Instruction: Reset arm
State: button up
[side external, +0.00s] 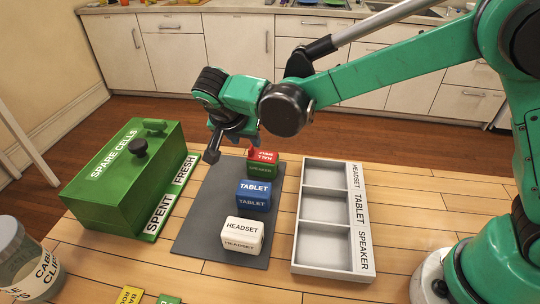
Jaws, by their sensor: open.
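My gripper (234,147) is at the end of my green arm, fingers pointing down above the far part of the dark mat (205,210). It is open and I see nothing between its fingers. On the mat stand a white HEADSET block (243,236), a blue TABLET block (253,196) and, farthest back, a green SPEAKER block (261,170). A red piece (262,154) with upside-down lettering shows at the top of the green block, partly hidden by my gripper. The grey tray (298,262) has three empty compartments, marked HEADSET, TABLET and SPEAKER.
A green SPARE CELLS box (105,188) with a black knob stands left of the mat, with FRESH and SPENT labels beside it. A CABLE CLIPS jar (30,262) is at the lower left. Yellow (129,296) and green cards lie at the front edge. White cabinets stand behind.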

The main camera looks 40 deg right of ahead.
jog(key=shift+v, duration=1)
jog(key=s+d+r+n+t+y, duration=0.1)
jog(key=s+d+n+y, duration=0.1)
jog(key=s+d+n, duration=0.3)
jog(key=s+d+r+n+t+y, duration=0.2)
jog(key=s+d+n+y, duration=0.1)
jog(key=s+d, duration=0.4)
jog(key=shift+s+d+r+n, duration=0.15)
jog(key=shift+s+r+n, duration=0.1)
jog(key=shift+s+n, duration=0.5)
jog(key=shift+w, duration=0.15)
